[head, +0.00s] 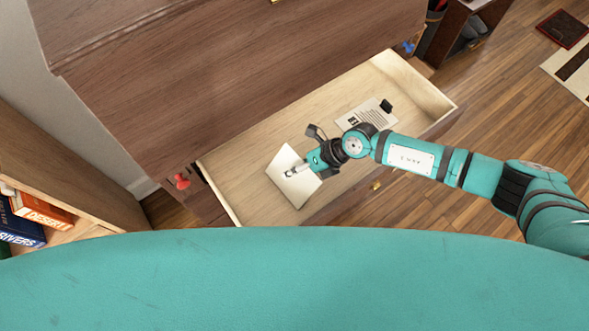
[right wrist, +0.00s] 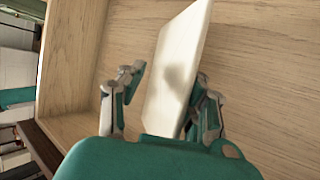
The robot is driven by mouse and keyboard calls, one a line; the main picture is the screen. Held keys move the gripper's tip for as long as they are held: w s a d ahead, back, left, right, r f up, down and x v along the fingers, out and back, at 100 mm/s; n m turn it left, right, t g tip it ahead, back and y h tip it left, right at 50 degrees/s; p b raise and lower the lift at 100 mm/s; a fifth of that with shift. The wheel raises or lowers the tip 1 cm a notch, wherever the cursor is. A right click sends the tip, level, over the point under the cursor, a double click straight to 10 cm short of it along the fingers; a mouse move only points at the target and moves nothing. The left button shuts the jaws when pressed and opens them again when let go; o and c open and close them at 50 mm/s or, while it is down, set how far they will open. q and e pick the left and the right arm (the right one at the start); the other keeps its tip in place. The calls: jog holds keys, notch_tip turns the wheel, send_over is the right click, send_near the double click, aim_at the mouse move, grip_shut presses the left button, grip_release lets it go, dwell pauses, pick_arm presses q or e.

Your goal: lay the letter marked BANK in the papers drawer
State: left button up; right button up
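A white letter (head: 286,168) is in the open wooden drawer (head: 240,180), towards its left end. No marking can be read on it, and I cannot tell whether it lies fully flat. My right gripper (head: 304,152) is over the letter's right side. In the right wrist view the gripper (right wrist: 168,95) has its fingers spread. The letter (right wrist: 180,65) shows between them, close to the right finger, with a gap at the left finger. My left gripper is not in view.
A printed paper (head: 362,115) and a small black object (head: 386,105) lie further right in the drawer. A bookshelf with books (head: 40,210) stands at the left. A red knob (head: 182,182) shows on the cabinet (head: 220,90). Drawer walls border the gripper.

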jog(key=v, duration=1.1)
jog(key=shift+d+r, duration=0.2)
jog(key=shift+r, duration=0.1)
